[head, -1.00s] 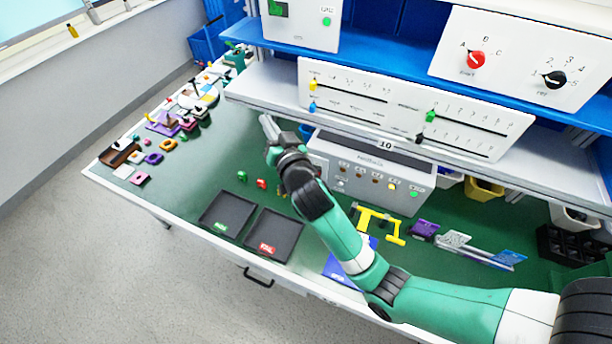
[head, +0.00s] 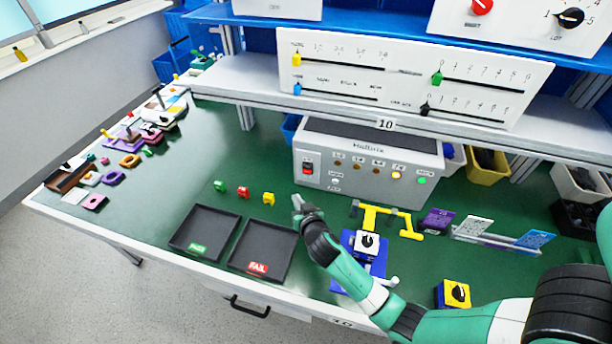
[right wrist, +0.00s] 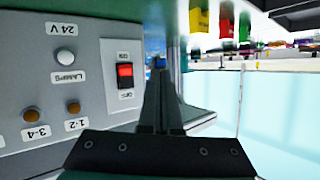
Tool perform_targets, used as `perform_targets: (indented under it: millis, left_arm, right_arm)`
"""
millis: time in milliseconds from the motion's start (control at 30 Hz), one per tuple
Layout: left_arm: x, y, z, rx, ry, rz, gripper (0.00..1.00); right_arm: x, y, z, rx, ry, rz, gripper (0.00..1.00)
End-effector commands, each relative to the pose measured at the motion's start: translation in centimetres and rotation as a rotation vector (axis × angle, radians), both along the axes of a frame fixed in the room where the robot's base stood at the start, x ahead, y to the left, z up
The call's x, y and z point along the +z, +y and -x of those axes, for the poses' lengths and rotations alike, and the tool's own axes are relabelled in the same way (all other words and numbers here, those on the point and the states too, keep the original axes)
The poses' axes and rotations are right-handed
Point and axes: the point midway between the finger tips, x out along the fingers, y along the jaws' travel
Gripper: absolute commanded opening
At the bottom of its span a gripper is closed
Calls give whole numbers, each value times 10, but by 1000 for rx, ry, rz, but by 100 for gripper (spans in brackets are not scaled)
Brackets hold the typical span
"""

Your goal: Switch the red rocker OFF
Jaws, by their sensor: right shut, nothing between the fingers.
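The red rocker (head: 308,167) sits in a dark frame at the left of the front panel of the grey Hallbrix box (head: 365,160). In the right wrist view, the rocker (right wrist: 125,75) shows upside down with small labels at both ends; one half looks brighter red than the other. I cannot tell for sure which end is pressed. My right gripper (head: 297,203) is shut and empty, in front of and below the rocker, apart from the panel. Its fingers (right wrist: 160,78) show beside the rocker in the right wrist view. My left gripper is not in view.
Two black trays (head: 203,209) lie left of my right arm, with green, red and yellow small parts (head: 243,192) behind them. A yellow stand (head: 385,219) and a blue fixture (head: 350,268) are to the right. A shelf (head: 385,124) overhangs the box.

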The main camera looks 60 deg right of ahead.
Motion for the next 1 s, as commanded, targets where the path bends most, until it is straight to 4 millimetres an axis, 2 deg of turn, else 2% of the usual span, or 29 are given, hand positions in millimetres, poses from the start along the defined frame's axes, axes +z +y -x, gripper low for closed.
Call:
perform_targets:
  millis: [333, 467, 1000]
  left_arm:
    - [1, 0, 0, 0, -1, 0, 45]
    - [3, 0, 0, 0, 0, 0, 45]
    - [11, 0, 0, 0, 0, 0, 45]
  right_arm:
    - [2, -1, -1, -1, -2, 1, 0]
    - [4, -8, -2, -2, -2, 1, 0]
    - [13, -77, -12, -2, -2, 0, 0]
